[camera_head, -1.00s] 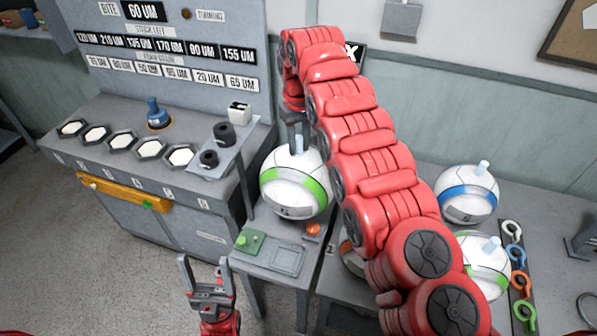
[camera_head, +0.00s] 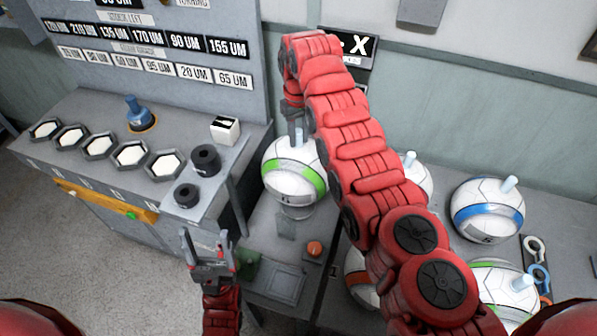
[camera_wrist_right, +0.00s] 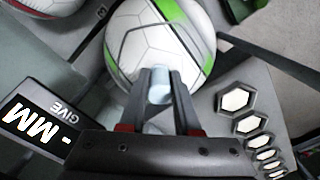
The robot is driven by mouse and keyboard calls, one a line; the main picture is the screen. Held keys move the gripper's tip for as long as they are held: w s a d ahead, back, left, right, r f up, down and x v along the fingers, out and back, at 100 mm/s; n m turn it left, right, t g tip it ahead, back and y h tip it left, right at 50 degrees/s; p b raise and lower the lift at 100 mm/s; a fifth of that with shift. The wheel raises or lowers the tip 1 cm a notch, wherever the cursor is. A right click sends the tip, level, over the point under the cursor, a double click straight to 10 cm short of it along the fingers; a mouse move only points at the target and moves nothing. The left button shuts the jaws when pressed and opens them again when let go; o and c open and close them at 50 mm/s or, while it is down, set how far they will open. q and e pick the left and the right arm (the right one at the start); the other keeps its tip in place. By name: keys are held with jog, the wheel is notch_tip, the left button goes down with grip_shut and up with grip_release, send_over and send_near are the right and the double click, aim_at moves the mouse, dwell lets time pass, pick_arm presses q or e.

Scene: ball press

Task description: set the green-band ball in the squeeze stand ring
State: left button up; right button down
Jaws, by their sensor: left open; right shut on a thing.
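The white ball with a green band (camera_head: 290,180) is in the head view at the centre, at the narrow grey bench. My right gripper (camera_head: 297,135) is shut on the pale peg on top of the ball. The right wrist view shows the fingers (camera_wrist_right: 160,95) on both sides of the peg (camera_wrist_right: 159,84), with the ball (camera_wrist_right: 150,40) beyond. A grey round stand part (camera_head: 297,212) shows just under the ball; whether they touch, I cannot tell. The ball hides most of the ring. My left gripper (camera_head: 207,252) is open and empty at the bench's front left.
An orange button (camera_head: 314,248) and a green part (camera_head: 247,262) are at the bench front. A blue-band ball (camera_head: 487,212) and another green-band ball (camera_head: 505,284) stand on the right table. Black weights (camera_head: 205,158) sit on the left shelf. My right arm hides part of the table.

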aim_at(298, 145)
notch_tip(298, 145, down, 5)
jog(key=shift+s+r+p, duration=0.1)
jog(key=shift+r+p, duration=0.05)
jog(key=shift+p, duration=0.85)
jog(key=shift+f+b, duration=0.3)
jog(key=shift+f, duration=1.4)
jog(key=shift+f, duration=0.2)
jog(key=c, duration=0.6)
grip_release()
